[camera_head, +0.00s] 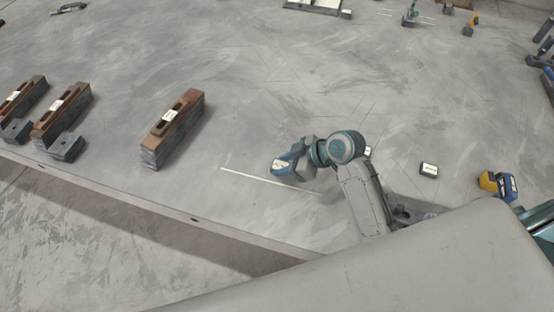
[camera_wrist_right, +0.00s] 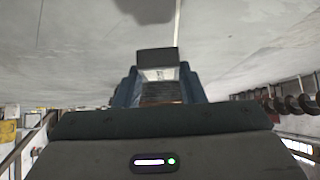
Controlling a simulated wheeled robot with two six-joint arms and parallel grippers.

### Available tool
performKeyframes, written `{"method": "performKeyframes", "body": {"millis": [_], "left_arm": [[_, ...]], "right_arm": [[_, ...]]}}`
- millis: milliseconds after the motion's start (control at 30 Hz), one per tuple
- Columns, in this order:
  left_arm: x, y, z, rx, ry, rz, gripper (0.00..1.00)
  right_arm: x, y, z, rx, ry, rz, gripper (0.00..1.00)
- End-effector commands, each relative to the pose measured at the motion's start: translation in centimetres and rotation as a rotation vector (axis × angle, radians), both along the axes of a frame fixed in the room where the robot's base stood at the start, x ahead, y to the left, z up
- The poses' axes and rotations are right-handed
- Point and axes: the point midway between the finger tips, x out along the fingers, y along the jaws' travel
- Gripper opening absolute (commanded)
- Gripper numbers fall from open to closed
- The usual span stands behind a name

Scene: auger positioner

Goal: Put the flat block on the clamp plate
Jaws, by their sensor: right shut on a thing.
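Three brown slotted clamp plates with white labels lie on grey stacked blocks at the left of the head view. The nearest to my gripper is the right-hand clamp plate (camera_head: 172,118); the others are the middle one (camera_head: 63,108) and the one at the left edge (camera_head: 22,98). My right gripper (camera_head: 287,165) is right of them, above the grey surface and apart from them. In the wrist view the right gripper (camera_wrist_right: 158,90) is shut on a dark flat block (camera_wrist_right: 157,58), whose far end shows beyond the fingers; the rest is mostly hidden. My left gripper is not in view.
Dark grey blocks (camera_head: 67,147) (camera_head: 16,131) sit in front of the two left-hand stacks. A thin pale line (camera_head: 270,181) runs on the surface below my gripper. Between gripper and right-hand stack is free surface.

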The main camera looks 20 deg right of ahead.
Motion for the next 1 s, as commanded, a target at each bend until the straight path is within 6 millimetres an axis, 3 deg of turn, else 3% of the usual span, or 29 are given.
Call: {"method": "performKeyframes", "body": {"millis": [100, 200, 533, 900, 933, 1000], "left_arm": [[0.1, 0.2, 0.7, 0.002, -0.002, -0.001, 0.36], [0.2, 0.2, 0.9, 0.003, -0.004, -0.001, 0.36], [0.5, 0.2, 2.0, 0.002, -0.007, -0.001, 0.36], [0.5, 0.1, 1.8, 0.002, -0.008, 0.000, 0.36], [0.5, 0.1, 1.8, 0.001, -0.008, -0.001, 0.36], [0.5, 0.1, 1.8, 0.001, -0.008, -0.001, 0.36]], "right_arm": [[2.1, 0.8, 0.1, 0.002, 0.000, 0.000, 0.04], [2.9, 1.1, -0.2, 0.000, -0.001, 0.001, 0.04], [3.1, 1.2, -3.5, 0.000, 0.002, 0.000, 0.04], [3.1, 1.1, -4.2, -0.001, -0.001, 0.000, 0.04], [3.0, 1.1, -4.2, -0.002, 0.001, 0.000, 0.40], [3.0, 1.1, -4.1, -0.002, 0.001, 0.000, 0.54]]}}
